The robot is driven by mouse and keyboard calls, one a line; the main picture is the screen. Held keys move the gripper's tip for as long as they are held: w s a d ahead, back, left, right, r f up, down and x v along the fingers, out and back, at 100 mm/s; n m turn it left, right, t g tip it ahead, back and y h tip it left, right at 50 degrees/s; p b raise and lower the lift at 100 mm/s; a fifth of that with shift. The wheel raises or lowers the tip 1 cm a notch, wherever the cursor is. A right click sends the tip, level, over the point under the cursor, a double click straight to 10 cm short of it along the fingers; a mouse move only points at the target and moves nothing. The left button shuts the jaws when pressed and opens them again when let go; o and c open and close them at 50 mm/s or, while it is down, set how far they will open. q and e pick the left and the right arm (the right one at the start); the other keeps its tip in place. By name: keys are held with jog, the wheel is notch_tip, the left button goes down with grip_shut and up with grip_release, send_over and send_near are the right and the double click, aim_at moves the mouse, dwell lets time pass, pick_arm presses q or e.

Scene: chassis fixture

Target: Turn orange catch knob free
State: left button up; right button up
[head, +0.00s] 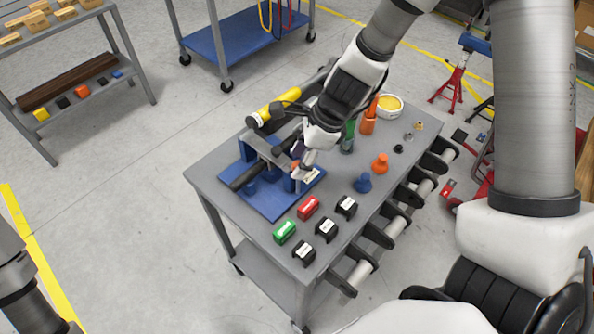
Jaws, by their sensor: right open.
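The blue fixture (268,207) lies on the left part of the grey cart top, with a dark bar and a grey bracket on it. A small orange part (296,165), which looks like the catch knob, shows at the fixture's right side, mostly hidden by my right gripper. My right gripper (304,162) points down over that side, its fingers open at the orange part; I cannot tell whether they touch it. A pale label lies just below the fingers. My left gripper is out of view; only part of my left arm shows at lower left.
On the cart (215,180), a separate orange knob-shaped piece (380,164) and a blue one (363,182) stand right of the fixture. Red (308,208), green (284,232) and black blocks sit in front. Bottles and a yellow-filled bowl (390,105) stand behind.

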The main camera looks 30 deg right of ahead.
jog(key=shift+w+f, duration=0.2)
jog(key=shift+f, duration=0.45)
jog(key=shift+s+r, duration=0.25)
jog(key=shift+s, duration=0.05)
jog(key=shift+w, duration=0.15)
grip_shut()
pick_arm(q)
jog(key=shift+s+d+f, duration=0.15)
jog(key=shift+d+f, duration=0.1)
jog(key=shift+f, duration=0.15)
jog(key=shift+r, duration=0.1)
